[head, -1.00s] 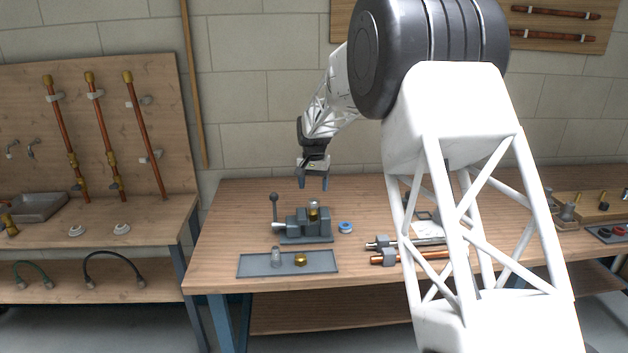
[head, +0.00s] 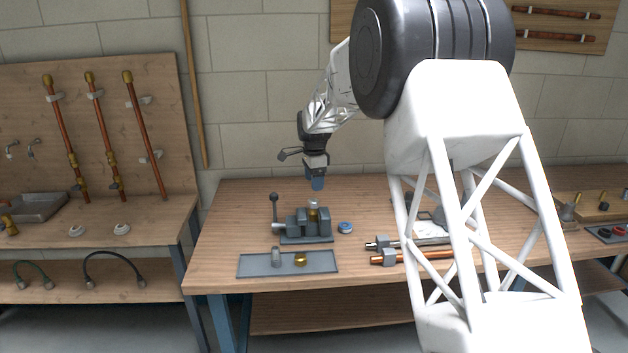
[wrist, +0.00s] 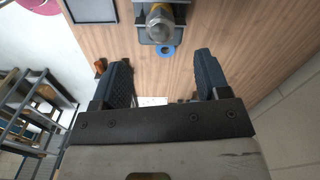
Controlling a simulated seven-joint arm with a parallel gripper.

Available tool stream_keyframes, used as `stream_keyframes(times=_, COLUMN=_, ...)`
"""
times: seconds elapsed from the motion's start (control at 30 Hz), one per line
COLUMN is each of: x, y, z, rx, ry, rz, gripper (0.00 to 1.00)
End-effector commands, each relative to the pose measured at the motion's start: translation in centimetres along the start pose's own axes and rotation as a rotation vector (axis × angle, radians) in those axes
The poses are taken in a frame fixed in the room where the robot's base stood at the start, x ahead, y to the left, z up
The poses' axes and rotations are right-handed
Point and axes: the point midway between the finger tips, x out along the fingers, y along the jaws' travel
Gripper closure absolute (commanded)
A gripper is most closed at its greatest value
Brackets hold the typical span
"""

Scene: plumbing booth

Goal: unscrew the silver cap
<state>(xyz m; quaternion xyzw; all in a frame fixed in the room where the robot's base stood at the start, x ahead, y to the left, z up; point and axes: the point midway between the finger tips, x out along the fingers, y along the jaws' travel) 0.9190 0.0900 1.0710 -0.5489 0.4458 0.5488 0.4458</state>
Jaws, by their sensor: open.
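The silver cap (head: 313,203) sits upright on a brass fitting (head: 313,215) held in the grey vise (head: 290,228) on the bench. In the wrist view the silver cap (wrist: 159,17) shows near the top edge, beyond the fingertips. My gripper (head: 317,184) hangs above the vise, fingers down, apart from the cap. In the wrist view my gripper (wrist: 163,72) has its two dark fingers wide apart with nothing between them. The brass fitting is partly hidden by the vise jaws in the head view.
A grey tray (head: 251,267) in front of the vise holds a grey cylindrical piece (head: 276,257) and a brass nut (head: 300,260). A blue ring (head: 345,227) lies right of the vise. The vise's lever (head: 274,205) stands up at its left. Pipes (head: 425,256) lie to the right.

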Motion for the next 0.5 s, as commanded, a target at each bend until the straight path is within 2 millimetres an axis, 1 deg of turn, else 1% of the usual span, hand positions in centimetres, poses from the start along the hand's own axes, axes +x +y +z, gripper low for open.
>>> stream_keyframes(times=0.33, x=0.09, y=0.01, z=0.00, rx=-0.001, ry=0.000, rz=0.000, gripper=0.31)
stream_keyframes(times=0.5, x=0.71, y=0.02, z=0.01, rx=-0.001, ry=0.000, rz=0.001, gripper=0.31)
